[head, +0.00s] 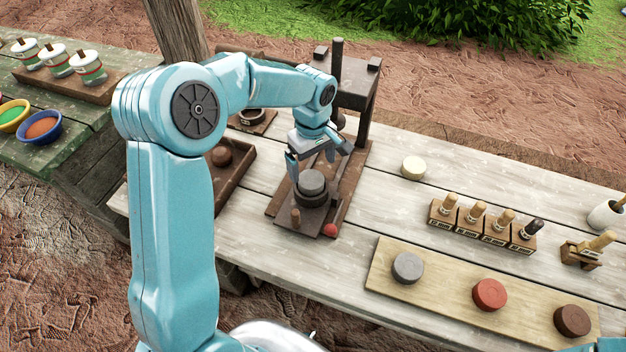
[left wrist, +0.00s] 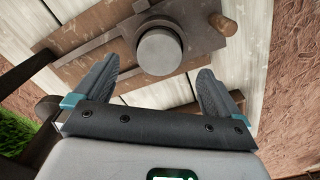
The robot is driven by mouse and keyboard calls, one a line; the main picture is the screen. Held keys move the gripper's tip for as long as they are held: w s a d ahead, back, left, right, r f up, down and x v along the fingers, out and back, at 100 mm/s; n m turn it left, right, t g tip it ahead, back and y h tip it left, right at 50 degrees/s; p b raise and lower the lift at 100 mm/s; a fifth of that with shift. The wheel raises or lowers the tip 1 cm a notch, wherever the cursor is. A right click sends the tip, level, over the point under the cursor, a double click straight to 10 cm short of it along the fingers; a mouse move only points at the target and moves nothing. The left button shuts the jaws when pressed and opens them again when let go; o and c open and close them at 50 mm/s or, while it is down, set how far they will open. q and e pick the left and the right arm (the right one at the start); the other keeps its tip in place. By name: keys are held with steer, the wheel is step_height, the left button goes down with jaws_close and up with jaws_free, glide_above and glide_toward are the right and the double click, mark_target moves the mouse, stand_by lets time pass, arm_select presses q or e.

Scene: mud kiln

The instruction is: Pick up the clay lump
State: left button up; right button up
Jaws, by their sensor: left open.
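A grey round clay lump (head: 311,183) sits on a dark round base on the wooden press stand (head: 282,205). The lump also shows in the left wrist view (left wrist: 159,50), ahead of the fingers and roughly centred between them. My left gripper (head: 318,156) is open and empty, close above and behind the lump in the head view. Its two fingers (left wrist: 157,78) are spread wide, with no visible contact with the lump. My right gripper is not in view.
The press's dark upright frame (head: 364,100) stands behind my gripper. A small red ball (head: 330,230) is near the stand's front. A board (head: 450,300) with grey, red and brown discs lies right.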

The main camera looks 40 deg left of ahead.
mark_target(311, 179)
arm_select(q)
steer(key=shift+s+a+f, duration=0.1)
steer(key=shift+s+f, duration=0.05)
steer(key=shift+f, duration=0.1)
steer(key=f, duration=0.1)
steer(key=f+p, duration=0.1)
steer(key=f, duration=0.3)
steer(key=shift+w, duration=0.25)
steer(key=shift+s+a, duration=0.15)
steer(key=c, duration=1.3)
steer(key=shift+r, duration=0.1)
steer(key=shift+c, duration=0.4)
